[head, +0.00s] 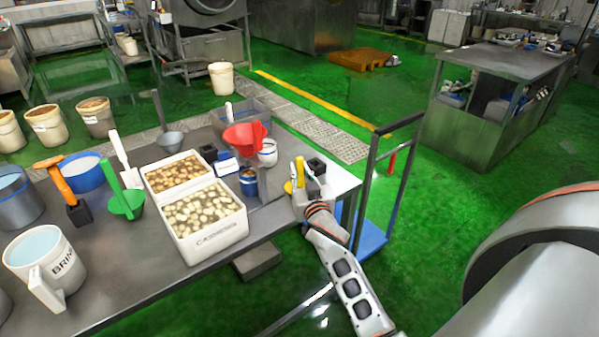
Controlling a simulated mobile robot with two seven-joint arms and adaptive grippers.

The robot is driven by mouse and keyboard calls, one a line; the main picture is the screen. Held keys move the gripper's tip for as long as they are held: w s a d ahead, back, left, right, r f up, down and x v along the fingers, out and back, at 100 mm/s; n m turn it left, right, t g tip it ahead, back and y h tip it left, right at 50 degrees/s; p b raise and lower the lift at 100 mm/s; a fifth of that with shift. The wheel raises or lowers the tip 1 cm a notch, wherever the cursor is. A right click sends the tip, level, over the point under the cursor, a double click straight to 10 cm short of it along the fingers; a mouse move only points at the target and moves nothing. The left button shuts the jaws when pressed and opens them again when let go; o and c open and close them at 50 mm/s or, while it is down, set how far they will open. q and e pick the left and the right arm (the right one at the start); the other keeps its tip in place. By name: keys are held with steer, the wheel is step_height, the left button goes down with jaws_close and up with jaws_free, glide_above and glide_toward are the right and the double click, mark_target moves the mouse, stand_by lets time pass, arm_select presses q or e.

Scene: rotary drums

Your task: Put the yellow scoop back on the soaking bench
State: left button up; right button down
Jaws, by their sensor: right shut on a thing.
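The yellow scoop (299,171) is at the right end of the steel soaking bench (120,258), with a bit of yellow also showing lower to its left. My right gripper (307,184) is shut on the yellow scoop at the bench's right edge. The gripper hides part of the scoop, and I cannot tell whether the scoop touches the bench top. My left gripper is not in view.
A white box of pale pieces (208,232), a blue tin (249,182), a red scoop (245,137) and a green scoop (127,204) crowd the bench. A blue trolley (371,236) stands at its right end. Bare steel shows at the bench's front left.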

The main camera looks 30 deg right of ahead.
steer(key=shift+f, duration=0.15)
steer(key=c, duration=2)
jaws_free()
steer(key=shift+o, duration=0.2)
steer(key=shift+r, duration=0.25)
steer(key=v, duration=1.2)
steer(key=s+a+f+n+g+y, duration=0.2)
steer(key=s+a+f, duration=0.3)
steer(key=f, duration=0.3)
steer(key=s+a+f+n+g+y, duration=0.2)
steer(key=s+a+f+n+y, duration=0.1)
steer(key=s+a+f, duration=0.3)
steer(key=s+a+f+n+g+y, duration=0.2)
steer(key=s+a+f, duration=0.3)
steer(key=s+f, duration=0.3)
step_height(320, 180, down, 4)
steer(key=shift+s+f+n+y, duration=0.2)
steer(key=shift+n+y, duration=0.3)
steer(key=shift+y, duration=0.2)
